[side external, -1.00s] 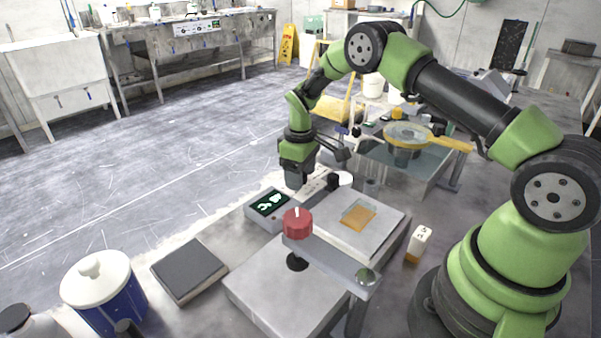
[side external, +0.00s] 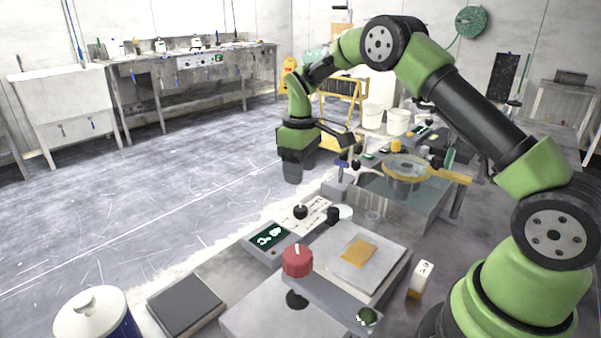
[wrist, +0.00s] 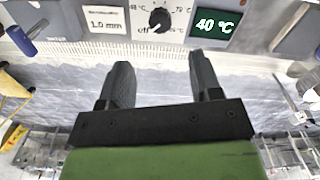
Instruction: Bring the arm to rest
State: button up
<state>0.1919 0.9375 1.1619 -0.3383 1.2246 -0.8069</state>
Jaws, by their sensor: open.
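My gripper (side external: 293,176) hangs at the end of my green and black arm in the side view, with nothing in it. It is above the far edge of the bench, beyond the control box and apart from the things around it. In the wrist view, the two dark fingers of my gripper (wrist: 163,80) stand apart with clear space between them. A panel with a dial (wrist: 159,20) and a green display reading 40 °C (wrist: 213,24) lies ahead of the fingertips.
A red knob (side external: 297,260) stands over the near platen unit. An amber square (side external: 357,252) lies on a grey plate (side external: 385,265). A dark flat pad (side external: 185,304) and a white-lidded blue pot (side external: 92,312) are at front left.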

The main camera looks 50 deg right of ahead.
jog(key=s+a+r+m+t, duration=0.2)
jog(key=s+a+r, duration=0.15)
jog(key=r, duration=0.45)
jog(key=s+a+r+m+t, duration=0.1)
jog(key=s+a+r, duration=0.1)
jog(key=s+r, duration=0.4)
jog(key=s+a+r+m+t+y, duration=0.1)
jog(key=s+a+m+t, duration=0.1)
jog(key=s, duration=0.6)
jog(key=s+a+r+m+t+y, duration=0.1)
jog(key=s+a+r+m+t, duration=0.1)
jog(key=s, duration=0.6)
jog(key=shift+s+a+r, duration=0.2)
jog(key=shift+a+r, duration=0.05)
jog(key=shift+a, duration=0.25)
